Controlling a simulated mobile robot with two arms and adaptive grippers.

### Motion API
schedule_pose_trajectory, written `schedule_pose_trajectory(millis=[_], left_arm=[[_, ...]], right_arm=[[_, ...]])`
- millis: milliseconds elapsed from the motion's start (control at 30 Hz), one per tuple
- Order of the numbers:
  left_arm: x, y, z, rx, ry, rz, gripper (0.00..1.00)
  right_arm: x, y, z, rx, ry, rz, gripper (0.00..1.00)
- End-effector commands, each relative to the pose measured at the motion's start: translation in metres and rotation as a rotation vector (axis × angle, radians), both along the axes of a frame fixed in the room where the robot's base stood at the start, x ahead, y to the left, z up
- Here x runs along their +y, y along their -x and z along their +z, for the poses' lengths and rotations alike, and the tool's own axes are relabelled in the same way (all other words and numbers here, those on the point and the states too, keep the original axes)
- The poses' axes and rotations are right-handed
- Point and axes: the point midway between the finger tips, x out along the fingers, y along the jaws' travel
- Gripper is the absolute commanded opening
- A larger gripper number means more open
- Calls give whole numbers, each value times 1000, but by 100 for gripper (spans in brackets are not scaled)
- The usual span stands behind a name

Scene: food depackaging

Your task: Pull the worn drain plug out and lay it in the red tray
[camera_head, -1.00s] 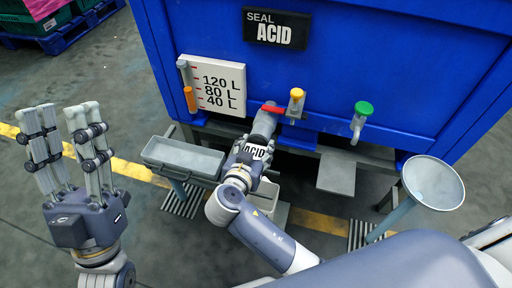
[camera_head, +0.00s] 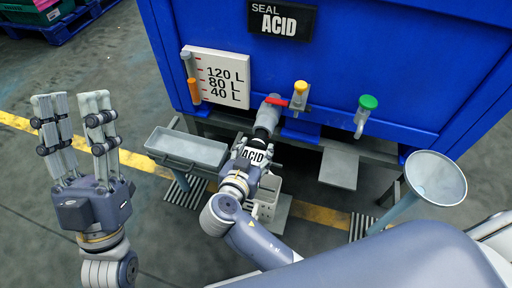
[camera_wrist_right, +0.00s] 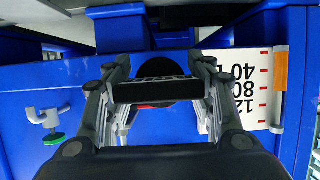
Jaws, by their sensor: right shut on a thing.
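My right gripper (camera_head: 258,146) is shut on a small plate marked ACID (camera_head: 254,156), just in front of a grey cylindrical outlet (camera_head: 267,116) on the blue tank. In the wrist view the plate (camera_wrist_right: 150,91) sits between the fingers, with a dark round shape behind it. I cannot tell whether the plate and the outlet touch. No drain plug can be made out clearly. No red tray is in view; a grey tray (camera_head: 160,153) stands left of the gripper. My left gripper (camera_head: 75,104) is raised, open and empty, far left.
The blue tank (camera_head: 370,50) fills the back, with a red lever (camera_head: 277,101), a yellow-topped valve (camera_head: 300,90) and a green-topped tap (camera_head: 366,105). A level gauge (camera_head: 222,78) is at the left. A grey funnel (camera_head: 437,178) stands right; a pale bin (camera_head: 270,205) is below.

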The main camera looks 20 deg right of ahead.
Motion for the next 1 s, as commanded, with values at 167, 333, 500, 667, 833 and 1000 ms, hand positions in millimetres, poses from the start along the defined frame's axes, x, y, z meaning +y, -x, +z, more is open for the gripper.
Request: schedule_pose_trajectory(millis=[167, 333, 500, 667, 833, 1000], left_arm=[[0, -2, -1, 12, -4, 1, 40], [0, -3, -2, 19, -6, 1, 40], [0, -4, -2, 21, -7, 2, 40], [0, -4, -2, 23, -7, 2, 40], [-1, -4, -3, 26, -8, 2, 40], [-1, -5, -3, 30, -9, 2, 40]], right_arm=[[4, 6, 0, -1, 0, 0, 24], [8, 12, 1, -2, -1, -1, 24], [12, 17, 1, -3, 0, -1, 24], [15, 23, 1, -2, -1, -1, 24], [19, 28, 1, -2, 0, -2, 24], [21, 32, 1, -2, 0, -2, 24]])
